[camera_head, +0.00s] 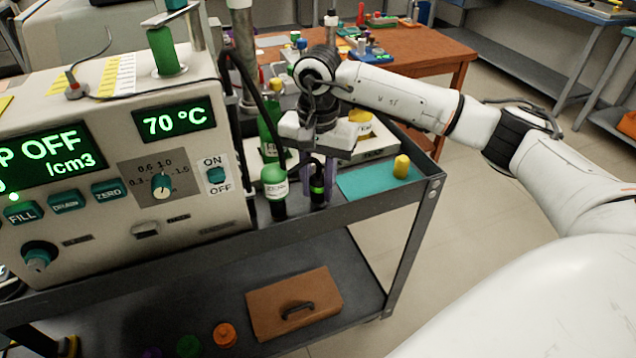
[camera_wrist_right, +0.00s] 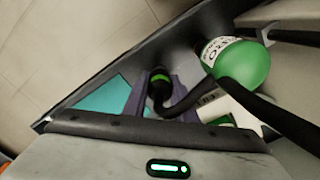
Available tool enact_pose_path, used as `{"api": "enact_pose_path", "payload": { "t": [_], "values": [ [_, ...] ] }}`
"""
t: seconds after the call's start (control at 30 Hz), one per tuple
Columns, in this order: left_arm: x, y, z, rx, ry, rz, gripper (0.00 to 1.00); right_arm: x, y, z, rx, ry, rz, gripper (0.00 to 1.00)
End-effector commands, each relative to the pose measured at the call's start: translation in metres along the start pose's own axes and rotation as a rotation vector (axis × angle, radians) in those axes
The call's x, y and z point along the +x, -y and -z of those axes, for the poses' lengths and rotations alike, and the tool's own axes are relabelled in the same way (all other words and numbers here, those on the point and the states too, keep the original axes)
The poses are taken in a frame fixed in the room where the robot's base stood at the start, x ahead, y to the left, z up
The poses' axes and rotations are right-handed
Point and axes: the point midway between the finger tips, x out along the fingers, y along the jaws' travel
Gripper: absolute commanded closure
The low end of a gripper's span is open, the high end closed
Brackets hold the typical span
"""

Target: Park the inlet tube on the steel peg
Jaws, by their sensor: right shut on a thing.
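My right gripper (camera_head: 318,190) has purple fingers and is shut on the black inlet tube's end (camera_head: 317,181), which has a bright green band. It holds this end over the cart's top shelf, just right of a green-topped bottle (camera_head: 274,182). In the right wrist view, the tube end (camera_wrist_right: 158,84) sits between the fingers (camera_wrist_right: 157,95), and the black tube (camera_wrist_right: 225,92) curves away to the right past a green bottle (camera_wrist_right: 242,62). I cannot make out the steel peg for certain. My left gripper is not in view.
The particle classifier (camera_head: 110,150) with green displays fills the left of the cart. A teal mat (camera_head: 355,183) with a yellow-capped item (camera_head: 401,167) lies right of my gripper, by the cart's raised rim (camera_head: 350,217). A brown case (camera_head: 293,303) rests on the lower shelf.

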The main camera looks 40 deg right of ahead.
Motion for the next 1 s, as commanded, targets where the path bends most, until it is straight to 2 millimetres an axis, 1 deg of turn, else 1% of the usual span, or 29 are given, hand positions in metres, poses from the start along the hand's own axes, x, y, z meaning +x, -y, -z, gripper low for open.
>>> {"api": "enact_pose_path", "payload": {
  "t": [0.2, 0.23, 0.33, 0.77, 0.8, 0.87, 1.0],
  "values": [
    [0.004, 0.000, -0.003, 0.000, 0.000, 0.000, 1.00, 0.006, 0.000, 0.000, 0.000, 0.000, -0.001, 0.97],
    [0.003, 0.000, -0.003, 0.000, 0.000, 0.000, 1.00, 0.005, 0.000, 0.000, 0.000, 0.000, 0.000, 0.70],
    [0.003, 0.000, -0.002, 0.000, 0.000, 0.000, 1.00, 0.005, 0.000, 0.000, 0.000, 0.000, 0.000, 0.53],
    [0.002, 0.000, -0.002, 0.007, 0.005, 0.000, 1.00, 0.005, 0.000, 0.000, 0.000, 0.000, 0.000, 0.53],
    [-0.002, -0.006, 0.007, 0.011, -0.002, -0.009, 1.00, 0.005, 0.000, 0.000, 0.000, 0.000, 0.000, 0.53],
    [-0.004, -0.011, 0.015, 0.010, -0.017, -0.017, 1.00, -0.009, 0.001, 0.001, 0.000, -0.002, 0.005, 0.53],
    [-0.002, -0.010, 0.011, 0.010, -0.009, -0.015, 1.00, -0.040, 0.001, 0.001, 0.000, -0.002, 0.005, 0.53]
  ]
}}
